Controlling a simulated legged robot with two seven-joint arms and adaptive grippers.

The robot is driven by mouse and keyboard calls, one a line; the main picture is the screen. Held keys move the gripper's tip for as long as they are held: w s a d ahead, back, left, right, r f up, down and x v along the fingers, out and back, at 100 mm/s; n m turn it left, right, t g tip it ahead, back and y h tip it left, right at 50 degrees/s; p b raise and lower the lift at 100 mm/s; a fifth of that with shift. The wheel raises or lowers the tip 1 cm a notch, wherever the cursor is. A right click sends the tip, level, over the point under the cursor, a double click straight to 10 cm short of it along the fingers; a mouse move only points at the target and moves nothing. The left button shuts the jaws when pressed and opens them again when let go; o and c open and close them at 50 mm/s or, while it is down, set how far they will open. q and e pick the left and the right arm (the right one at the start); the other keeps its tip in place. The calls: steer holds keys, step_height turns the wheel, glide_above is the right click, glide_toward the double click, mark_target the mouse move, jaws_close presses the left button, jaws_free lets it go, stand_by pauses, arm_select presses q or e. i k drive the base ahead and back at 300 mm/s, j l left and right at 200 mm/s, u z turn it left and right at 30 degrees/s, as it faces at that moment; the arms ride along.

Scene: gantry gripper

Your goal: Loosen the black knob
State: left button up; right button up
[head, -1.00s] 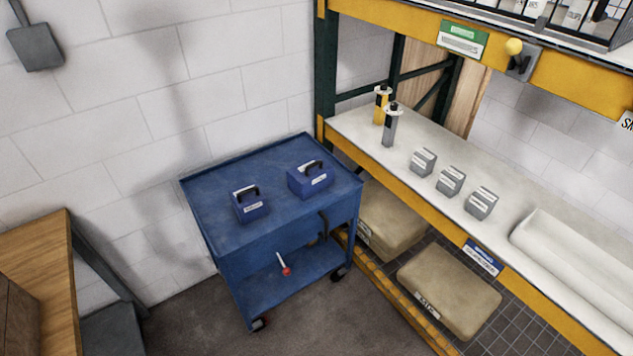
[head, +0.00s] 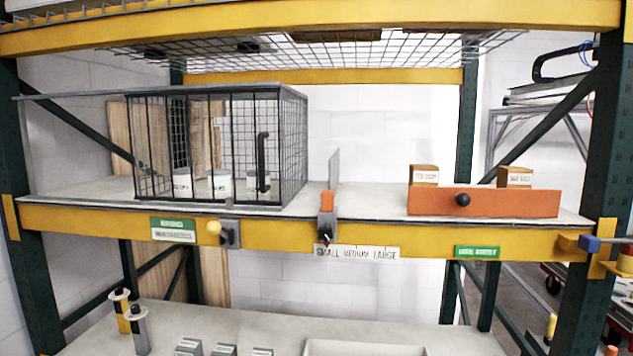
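A round black knob (head: 463,199) sits on the front face of a long orange box (head: 520,204), on the upper shelf at the right. A second small dark knob-like part (head: 327,237) shows below an orange-topped lever (head: 327,203) on a grey bracket at the shelf's front edge; its exact shape is too small to tell. I cannot tell which of the two the task means. Neither of my grippers shows in the head view.
A wire cage (head: 270,150) with white containers stands on the upper shelf (head: 365,200) at the left. Two cardboard boxes, left (head: 424,175) and right (head: 515,177), stand by the orange box. Grey blocks (head: 188,347) sit below.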

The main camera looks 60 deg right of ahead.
mark_target(326, 232)
steer(key=z, duration=1.9)
